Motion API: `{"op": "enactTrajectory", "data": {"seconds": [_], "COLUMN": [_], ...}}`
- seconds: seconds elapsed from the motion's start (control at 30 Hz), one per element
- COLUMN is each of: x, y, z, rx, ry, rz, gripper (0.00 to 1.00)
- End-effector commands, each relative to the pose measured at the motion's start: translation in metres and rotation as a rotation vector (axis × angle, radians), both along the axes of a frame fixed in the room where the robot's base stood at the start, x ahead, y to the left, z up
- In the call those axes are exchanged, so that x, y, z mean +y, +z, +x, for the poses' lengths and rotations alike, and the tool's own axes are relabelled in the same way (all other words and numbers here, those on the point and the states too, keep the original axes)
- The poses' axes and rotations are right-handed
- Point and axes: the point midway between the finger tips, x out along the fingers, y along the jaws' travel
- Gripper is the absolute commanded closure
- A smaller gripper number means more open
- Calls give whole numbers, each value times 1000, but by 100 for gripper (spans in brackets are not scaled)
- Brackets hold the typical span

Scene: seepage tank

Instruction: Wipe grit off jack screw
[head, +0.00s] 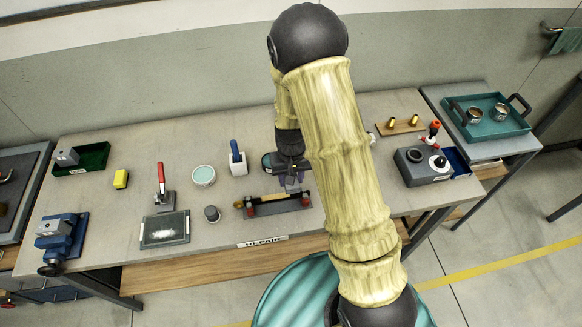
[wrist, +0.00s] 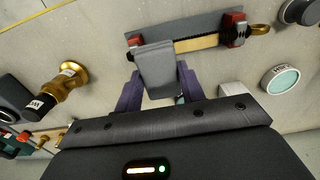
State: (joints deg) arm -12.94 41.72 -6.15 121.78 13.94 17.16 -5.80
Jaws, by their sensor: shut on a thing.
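A brass fitting (wrist: 68,82) stands beside the base in the wrist view. A round green-topped pot (head: 203,176), a white holder with a blue handle (head: 238,163), a dark framed plate with white powder (head: 165,230) and a grey box with knobs (head: 423,165) stand around. My arm hides the table's centre right.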

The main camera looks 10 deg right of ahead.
Motion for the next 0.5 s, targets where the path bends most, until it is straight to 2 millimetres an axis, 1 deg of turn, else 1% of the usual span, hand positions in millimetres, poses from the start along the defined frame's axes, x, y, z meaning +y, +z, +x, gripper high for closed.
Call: {"op": "enactTrajectory", "data": {"seconds": [0.03, 0.2, 0.33, 0.5], "x": [0, -1, -1, -1], "y": [9, 22, 26, 26], "z": [0, 0, 0, 0], "rx": [0, -1, -1, 0], "ry": [-1, -3, -3, -3], "rz": [0, 0, 0, 0], "gripper": [82, 82, 82, 82]}}
